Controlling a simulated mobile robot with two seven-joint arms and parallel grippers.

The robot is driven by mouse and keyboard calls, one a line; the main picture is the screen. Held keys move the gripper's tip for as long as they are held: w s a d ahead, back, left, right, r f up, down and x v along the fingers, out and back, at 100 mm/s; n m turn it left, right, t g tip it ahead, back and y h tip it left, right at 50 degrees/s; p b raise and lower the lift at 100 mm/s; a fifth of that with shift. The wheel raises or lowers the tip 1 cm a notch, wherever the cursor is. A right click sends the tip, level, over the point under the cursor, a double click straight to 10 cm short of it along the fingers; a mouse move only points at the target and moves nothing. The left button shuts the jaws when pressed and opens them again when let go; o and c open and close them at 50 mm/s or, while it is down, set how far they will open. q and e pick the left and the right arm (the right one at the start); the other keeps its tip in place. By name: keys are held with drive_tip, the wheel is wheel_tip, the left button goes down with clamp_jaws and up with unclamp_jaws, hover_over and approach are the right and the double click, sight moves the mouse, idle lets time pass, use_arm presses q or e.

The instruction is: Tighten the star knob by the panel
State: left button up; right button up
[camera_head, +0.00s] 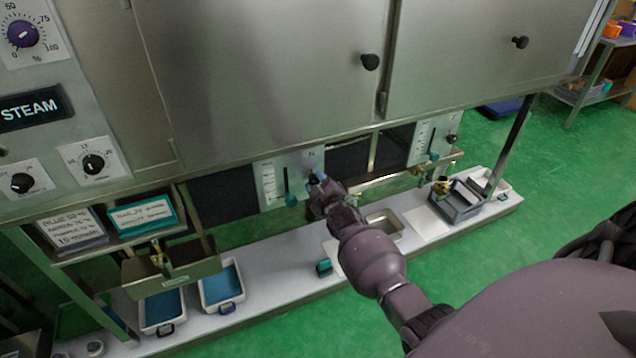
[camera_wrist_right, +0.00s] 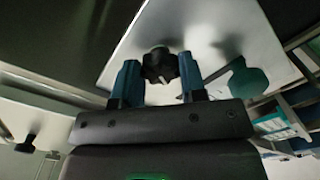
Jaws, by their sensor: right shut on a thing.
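The black star knob (camera_wrist_right: 158,66) sits on the light panel (camera_wrist_right: 212,28) in the right wrist view, between the two blue-teal fingertips of my right gripper (camera_wrist_right: 158,78). The gripper is shut on the knob's sides. In the head view my right gripper (camera_head: 317,188) is at the right edge of the small pale panel (camera_head: 269,181) under the steel housing, and its body hides most of the knob. A teal handle (camera_head: 291,200) hangs beside it on the panel; it also shows in the wrist view (camera_wrist_right: 249,82). My left gripper is out of view.
The steel housing (camera_head: 250,70) stands right above my right gripper. Below is a white shelf (camera_head: 285,265) with blue trays (camera_head: 222,284), a steel pan (camera_head: 384,222) and a grey bin (camera_head: 458,203). A second panel (camera_head: 428,140) is further right. Green floor lies in front.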

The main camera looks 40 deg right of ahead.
drive_tip(key=m, duration=0.3)
drive_tip(key=shift+r, duration=0.1)
drive_tip(key=m, duration=0.3)
drive_tip(key=shift+m+p, duration=0.3)
drive_tip(key=shift+p, duration=0.1)
drive_tip(key=m, duration=0.5)
drive_tip(key=shift+m, duration=0.3)
drive_tip(key=o, duration=0.9)
drive_tip(key=shift+s, duration=0.15)
